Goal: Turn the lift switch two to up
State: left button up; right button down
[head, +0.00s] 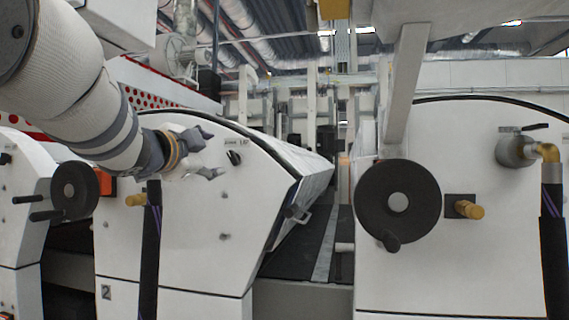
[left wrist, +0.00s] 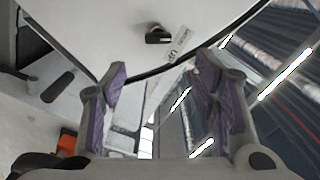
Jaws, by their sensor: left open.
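The lift switch (head: 234,158) is a small black knob on the white curved panel (head: 205,240) of the machine marked 2. A small label sits beside it. In the left wrist view the black switch (left wrist: 158,35) shows near the top, beyond the fingertips, with a label to its right. My left gripper (head: 212,153) is open and empty, just left of the switch in the head view and apart from it. Its purple-padded fingers (left wrist: 163,75) are spread in the left wrist view. My right gripper is not in view.
A black handwheel (head: 398,205) and brass handle (head: 469,209) are on the right machine. A dark hose (head: 149,250) hangs below my left arm. Another handwheel (head: 75,191) is at the left. A dark walkway (head: 310,243) runs between the machines.

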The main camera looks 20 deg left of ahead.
aim_at(232, 157)
pick_arm(q)
jog(key=w, duration=0.3)
jog(key=w+b, duration=0.1)
jog(key=w, duration=0.3)
jog(key=w+b, duration=0.1)
jog(key=w, duration=0.3)
jog(key=shift+a+f, duration=0.3)
jog(key=shift+f, duration=0.05)
jog(key=shift+w+a+r, duration=0.1)
jog(key=shift+w+r, duration=0.1)
jog(key=shift+r, duration=0.05)
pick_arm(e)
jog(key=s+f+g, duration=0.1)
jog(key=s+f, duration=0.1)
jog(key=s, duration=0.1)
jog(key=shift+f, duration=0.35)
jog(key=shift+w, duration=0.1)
pick_arm(q)
jog(key=c, duration=1.2)
